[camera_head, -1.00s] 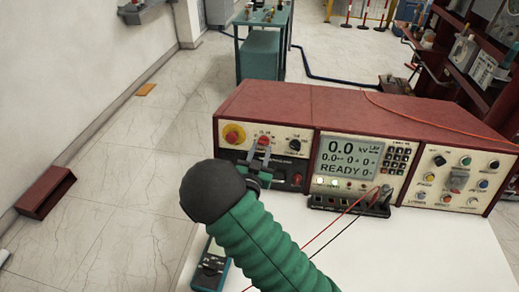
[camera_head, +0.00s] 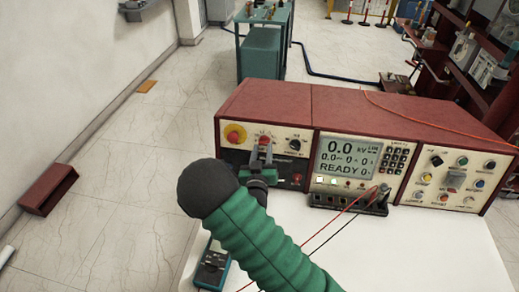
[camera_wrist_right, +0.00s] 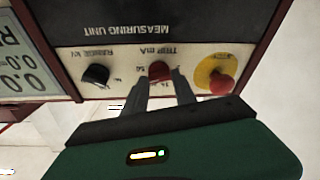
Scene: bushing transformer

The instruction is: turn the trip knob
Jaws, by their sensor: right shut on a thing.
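The trip knob (camera_head: 264,139) is a small red knob on the left panel of the red measuring unit (camera_head: 300,102). In the right wrist view the knob (camera_wrist_right: 159,70) shows upside down, under the label "TRIP mA". My right gripper (camera_head: 263,152) is at the knob, with one finger on each side of it, shut on it. In the wrist view the fingers (camera_wrist_right: 160,84) reach up to the knob and cover part of its sides. My left gripper is not in view.
A red button on a yellow disc (camera_head: 234,134) sits left of the knob, and a black range knob (camera_head: 295,145) sits right. The display (camera_head: 347,155) reads READY. A teal meter (camera_head: 212,268) lies on the white table (camera_head: 400,250), with red and black leads nearby.

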